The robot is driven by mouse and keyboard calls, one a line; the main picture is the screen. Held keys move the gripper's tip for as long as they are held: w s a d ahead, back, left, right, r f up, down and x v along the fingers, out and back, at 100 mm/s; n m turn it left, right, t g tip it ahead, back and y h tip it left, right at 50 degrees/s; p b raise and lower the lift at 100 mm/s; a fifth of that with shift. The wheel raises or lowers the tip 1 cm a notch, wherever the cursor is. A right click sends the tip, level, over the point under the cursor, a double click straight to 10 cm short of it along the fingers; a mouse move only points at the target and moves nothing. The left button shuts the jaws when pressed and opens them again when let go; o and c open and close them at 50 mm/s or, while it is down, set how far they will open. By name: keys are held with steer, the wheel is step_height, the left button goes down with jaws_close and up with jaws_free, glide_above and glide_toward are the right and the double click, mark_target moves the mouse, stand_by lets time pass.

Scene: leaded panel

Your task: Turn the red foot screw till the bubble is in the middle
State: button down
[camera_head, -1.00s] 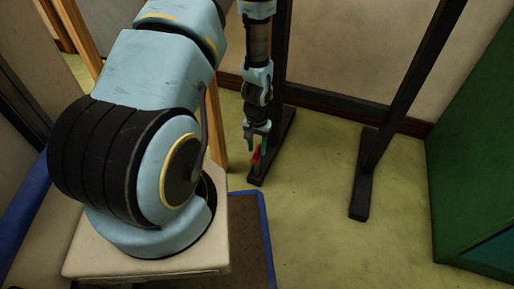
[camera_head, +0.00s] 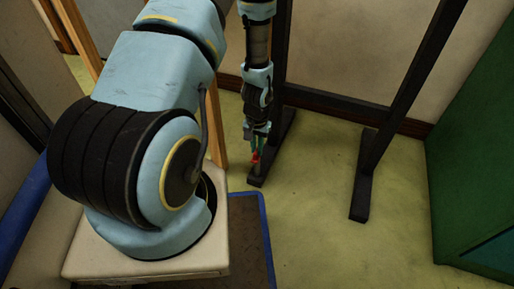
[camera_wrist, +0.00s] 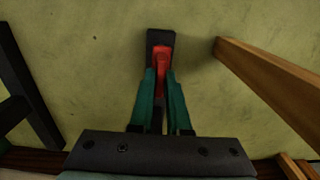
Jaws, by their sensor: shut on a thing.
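The red foot screw (camera_head: 255,158) is at the near end of a black foot bar (camera_head: 283,130) on the floor. In the wrist view the screw (camera_wrist: 161,68) stands between the two green fingers of my gripper (camera_wrist: 160,80), over the end of the black foot (camera_wrist: 160,37). My gripper (camera_head: 256,150) points down and is shut on the red screw. The fingers hide part of the screw. I cannot make out the bubble in either view.
A second black foot (camera_head: 360,190) stands to the right, with green floor between. A green cabinet (camera_head: 480,170) is at the far right. A wooden leg (camera_wrist: 265,75) is close to the right of my gripper in the wrist view. A blue-edged mat (camera_head: 265,225) lies in front.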

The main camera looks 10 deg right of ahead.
steer(key=m+p, duration=0.2)
steer(key=shift+r+m+p, duration=0.2)
steer(key=shift+m+p, duration=0.2)
steer(key=m+p, duration=0.2)
steer(key=m, duration=0.1)
steer(key=shift+m+p, duration=0.3)
steer(key=shift+p, duration=0.05)
steer(key=m+p, duration=0.2)
steer(key=m, duration=0.1)
steer(key=shift+m, duration=0.3)
steer(key=m+p, duration=0.2)
steer(key=m, duration=0.1)
steer(key=shift+m, duration=0.4)
steer(key=m+p, duration=0.3)
steer(key=m, duration=0.2)
steer(key=shift+f, duration=0.1)
steer(key=m+p, duration=0.1)
steer(key=m, duration=0.4)
steer(key=shift+f+m+p, duration=0.1)
steer(key=shift+m+p, duration=0.3)
